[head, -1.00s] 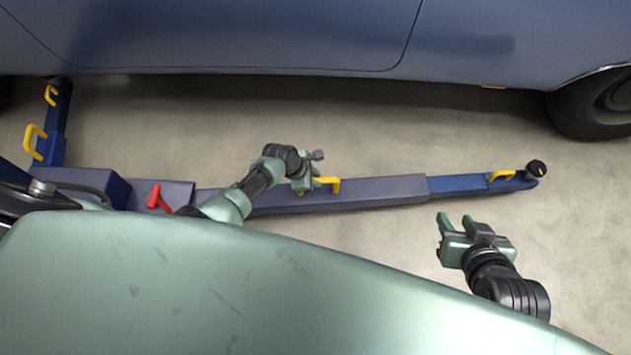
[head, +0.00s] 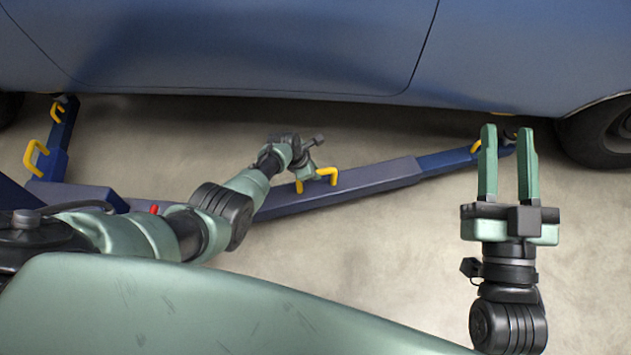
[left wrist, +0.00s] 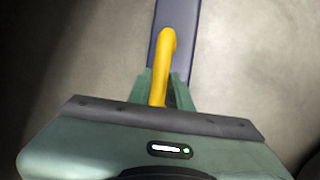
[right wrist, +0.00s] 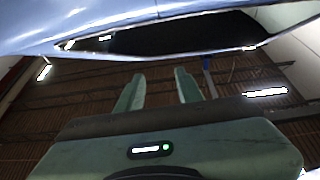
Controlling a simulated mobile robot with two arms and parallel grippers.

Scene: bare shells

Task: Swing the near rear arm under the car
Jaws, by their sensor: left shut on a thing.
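The near rear arm (head: 375,176) is a long blue-grey lift arm low over the floor. It runs from the lower left toward the rear wheel, its tip partly hidden behind my right gripper. A yellow handle (head: 331,174) stands on its middle. My left gripper (head: 312,172) is shut on this handle. In the left wrist view the yellow handle (left wrist: 165,60) stands between the green fingers. My right gripper (head: 508,135) is open and empty, fingers pointing up the picture. The blue car (head: 260,50) spans the top, its lower edge just beyond the arm.
A rear wheel (head: 600,133) stands at the right, near the arm's tip. Another lift arm (head: 62,135) with yellow handles is at the far left. A red lever (head: 154,209) shows partly behind my left arm. The floor (head: 400,240) between my grippers is clear.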

